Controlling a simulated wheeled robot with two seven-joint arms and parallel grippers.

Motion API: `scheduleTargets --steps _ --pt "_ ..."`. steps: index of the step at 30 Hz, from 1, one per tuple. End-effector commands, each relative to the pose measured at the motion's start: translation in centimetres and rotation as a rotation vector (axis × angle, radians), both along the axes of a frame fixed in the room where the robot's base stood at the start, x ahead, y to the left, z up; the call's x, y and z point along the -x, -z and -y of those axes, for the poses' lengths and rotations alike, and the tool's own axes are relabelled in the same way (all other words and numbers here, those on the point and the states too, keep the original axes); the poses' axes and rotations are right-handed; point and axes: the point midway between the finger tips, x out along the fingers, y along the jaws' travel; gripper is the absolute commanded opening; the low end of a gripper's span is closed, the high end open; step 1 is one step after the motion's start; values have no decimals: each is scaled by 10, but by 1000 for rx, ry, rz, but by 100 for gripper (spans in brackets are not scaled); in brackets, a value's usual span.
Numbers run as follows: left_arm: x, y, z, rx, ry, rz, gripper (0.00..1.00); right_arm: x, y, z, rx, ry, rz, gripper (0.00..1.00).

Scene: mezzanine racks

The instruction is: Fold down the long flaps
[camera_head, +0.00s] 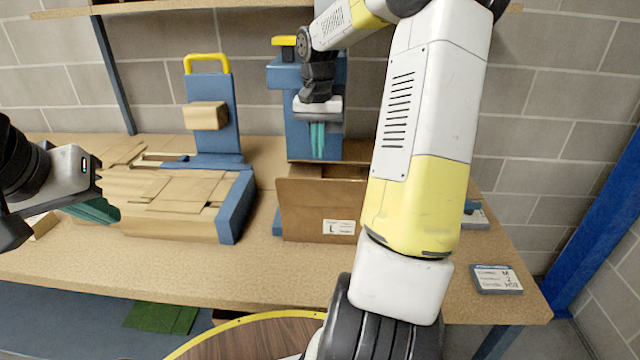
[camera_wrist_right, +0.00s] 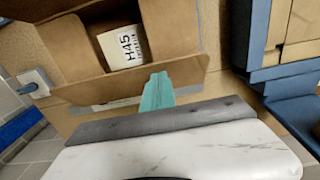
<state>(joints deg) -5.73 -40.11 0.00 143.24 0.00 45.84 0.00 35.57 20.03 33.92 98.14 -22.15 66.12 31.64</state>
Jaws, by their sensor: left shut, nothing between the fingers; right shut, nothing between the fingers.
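An open brown cardboard box (camera_head: 312,208) stands on the wooden bench, with a white label marked L on its front. In the right wrist view I look into the box, where a white item marked H45 (camera_wrist_right: 122,46) lies. A long flap (camera_wrist_right: 130,84) slopes outward along the box edge nearest my right gripper, and a side flap (camera_wrist_right: 170,35) also stands open. My right gripper (camera_head: 318,152) is shut and empty, pointing down above the box's back; its teal fingertips (camera_wrist_right: 158,90) overlap the long flap, contact unclear. My left gripper (camera_head: 102,210) is shut and empty at the left, apart from the box. My right arm hides the box's right end.
A blue stand with a yellow handle (camera_head: 207,100) and a stack of flat cardboard (camera_head: 165,205) are left of the box. Another blue stand (camera_head: 300,135) rises behind it. A placard (camera_head: 496,279) lies at the bench's right. The front strip of the bench is clear.

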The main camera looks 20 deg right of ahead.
Motion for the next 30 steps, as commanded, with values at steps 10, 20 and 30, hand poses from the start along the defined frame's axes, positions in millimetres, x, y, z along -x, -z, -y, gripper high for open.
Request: scheduleTargets --steps 10,20,30 --pt "0 0 0 0 0 0 0 -1 -23 1 1 3 3 0" --pt "0 0 0 0 0 0 0 0 -51 1 0 2 0 0" --pt "0 0 0 0 0 0 0 0 -53 0 1 0 0 0"
